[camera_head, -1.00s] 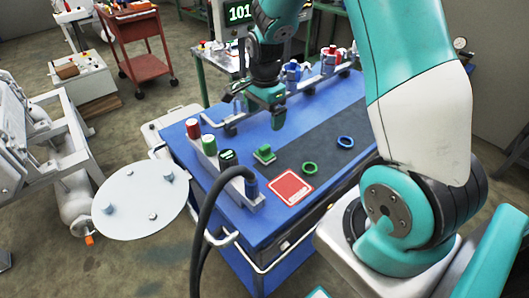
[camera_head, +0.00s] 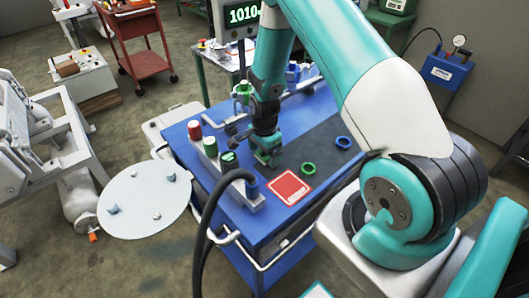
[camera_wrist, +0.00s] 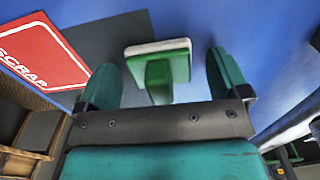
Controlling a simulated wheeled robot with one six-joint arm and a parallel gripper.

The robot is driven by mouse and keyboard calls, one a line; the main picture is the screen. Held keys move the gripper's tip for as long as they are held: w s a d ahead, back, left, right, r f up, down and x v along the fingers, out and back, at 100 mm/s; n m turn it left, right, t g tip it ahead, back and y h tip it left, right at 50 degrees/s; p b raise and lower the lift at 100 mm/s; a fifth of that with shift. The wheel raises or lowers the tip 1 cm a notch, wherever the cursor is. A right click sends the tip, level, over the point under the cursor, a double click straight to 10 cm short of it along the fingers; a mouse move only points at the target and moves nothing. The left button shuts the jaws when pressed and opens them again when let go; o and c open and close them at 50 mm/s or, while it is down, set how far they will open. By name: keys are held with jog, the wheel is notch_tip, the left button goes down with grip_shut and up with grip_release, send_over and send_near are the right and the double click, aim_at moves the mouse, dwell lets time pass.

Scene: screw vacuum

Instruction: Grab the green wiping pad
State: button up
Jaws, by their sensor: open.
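The green wiping pad shows in the wrist view (camera_wrist: 159,72) as a green block with a pale base, standing on the blue surface. My gripper (camera_wrist: 163,84) is open, with one green finger on each side of the pad and visible gaps between them. The fingers are apart from the pad. In the head view my gripper (camera_head: 266,159) points down at the workbench top, right where the pad is, and mostly hides it.
A red square marked SCRAP (camera_head: 288,188) lies near the front of the blue bench (camera_head: 240,220). A green ring (camera_head: 308,168) and a blue ring (camera_head: 343,143) lie to the right. Red and green capped cylinders and a black hose (camera_head: 209,215) stand left and front.

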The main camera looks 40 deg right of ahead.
jog(key=shift+f, duration=0.15)
jog(key=shift+c, duration=0.2)
jog(key=c, duration=1)
jog(key=shift+o, duration=0.2)
jog(key=shift+r, duration=0.2)
